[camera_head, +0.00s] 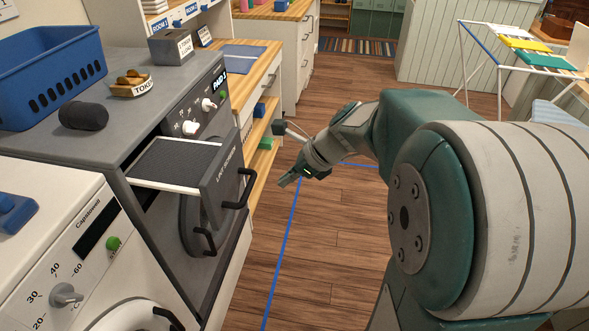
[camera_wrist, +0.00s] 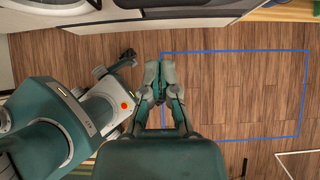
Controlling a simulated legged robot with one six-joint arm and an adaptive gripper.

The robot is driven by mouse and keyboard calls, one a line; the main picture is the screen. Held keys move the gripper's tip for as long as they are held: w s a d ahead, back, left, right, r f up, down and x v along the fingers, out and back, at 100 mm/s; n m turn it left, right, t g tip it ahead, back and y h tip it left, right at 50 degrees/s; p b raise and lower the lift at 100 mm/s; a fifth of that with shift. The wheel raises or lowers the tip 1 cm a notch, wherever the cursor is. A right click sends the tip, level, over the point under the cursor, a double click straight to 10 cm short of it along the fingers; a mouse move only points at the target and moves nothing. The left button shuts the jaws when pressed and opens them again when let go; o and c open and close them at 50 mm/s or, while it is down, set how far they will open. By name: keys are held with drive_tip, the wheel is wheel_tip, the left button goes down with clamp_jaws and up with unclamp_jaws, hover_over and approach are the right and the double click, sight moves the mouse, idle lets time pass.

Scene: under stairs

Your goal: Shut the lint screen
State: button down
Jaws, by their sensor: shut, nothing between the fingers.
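The lint screen (camera_head: 180,160) is a flat dark mesh panel with a pale edge. It sticks out of the front of the grey dryer (camera_head: 125,70), pulled well open. Its upright grey front plate (camera_head: 221,188) carries lettering and a black bar handle (camera_head: 243,188). My gripper (camera_head: 288,182) is to the right of the handle, apart from it, over the wooden floor. In the wrist view my gripper (camera_wrist: 160,68) points toward the top of the picture, its fingers together and empty. The dryer's dark edge also shows at the top of the wrist view (camera_wrist: 190,12).
A white washer (camera_head: 85,260) stands left of the dryer. A blue basket (camera_head: 50,70), a dark roll (camera_head: 83,116) and a small tray (camera_head: 131,85) sit on the dryer. Wooden shelves (camera_head: 262,125) stand beyond. The floor (camera_head: 320,235), marked with blue tape, is clear.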

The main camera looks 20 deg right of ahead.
sight(179, 174)
drive_tip(key=w+a+f, duration=0.4)
drive_tip(key=a, duration=0.1)
idle(0.3)
drive_tip(key=shift+f, duration=0.1)
drive_tip(key=w+a, duration=0.4)
drive_tip(key=a, duration=0.1)
drive_tip(key=w+a, duration=0.4)
drive_tip(key=a, duration=0.1)
drive_tip(key=w+a, duration=0.3)
drive_tip(key=a, duration=0.3)
drive_tip(key=shift+w+a, duration=0.1)
drive_tip(key=shift+w, duration=0.3)
